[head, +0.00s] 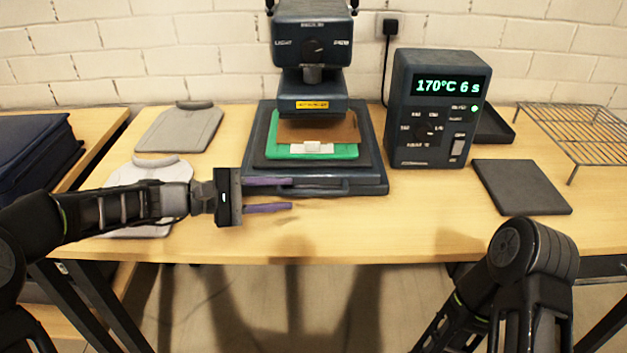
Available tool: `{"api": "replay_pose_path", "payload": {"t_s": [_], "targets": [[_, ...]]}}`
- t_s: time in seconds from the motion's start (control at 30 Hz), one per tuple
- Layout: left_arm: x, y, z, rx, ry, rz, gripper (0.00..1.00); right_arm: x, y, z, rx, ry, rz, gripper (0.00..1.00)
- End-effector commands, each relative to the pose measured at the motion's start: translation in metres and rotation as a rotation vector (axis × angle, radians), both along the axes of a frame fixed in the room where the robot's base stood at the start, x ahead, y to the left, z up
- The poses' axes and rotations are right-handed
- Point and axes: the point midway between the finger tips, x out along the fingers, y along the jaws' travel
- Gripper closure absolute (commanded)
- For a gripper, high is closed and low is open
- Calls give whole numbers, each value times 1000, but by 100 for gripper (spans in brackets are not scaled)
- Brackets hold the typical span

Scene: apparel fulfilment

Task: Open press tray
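The heat press (312,50) stands at the back middle of the table, its upper head above the tray. The press tray (376,187) is a dark slab with a handle (318,187) along its front edge. A green garment (345,153) with a small white piece and a brown sheet lies on it. My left gripper (268,195) is at the left end of the handle, its two purple fingers apart, pointing right. I cannot tell whether it touches the handle. My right arm is at the lower right; its gripper is out of view.
A control box (434,105) reading 170°C 6 s stands right of the press. A dark pad (521,187), black tray (493,127) and wire rack (580,135) are further right. Grey (180,129) and white (146,172) folded shirts lie left. The front middle of the table is clear.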

Motion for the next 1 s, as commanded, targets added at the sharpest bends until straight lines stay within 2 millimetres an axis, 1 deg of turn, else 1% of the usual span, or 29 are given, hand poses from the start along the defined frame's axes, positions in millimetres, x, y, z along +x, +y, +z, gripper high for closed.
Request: {"api": "replay_pose_path", "payload": {"t_s": [0.27,0.43,0.57,0.8,0.9,1.0], "targets": [[0,0,-1,1,0,-1,66,-1,0,0,0,2,1,64],[2,-8,-2,0,1,-1,66,-1,0,0,0,1,0,64],[7,-24,-6,-1,2,-3,66,-1,0,-1,0,1,0,64],[19,-58,-14,-1,2,-3,66,0,0,-2,0,1,0,64],[23,-67,-16,1,1,-2,66,0,0,-2,0,1,0,64],[25,-71,-17,1,0,-1,66,0,0,-2,0,1,0,64]]}}
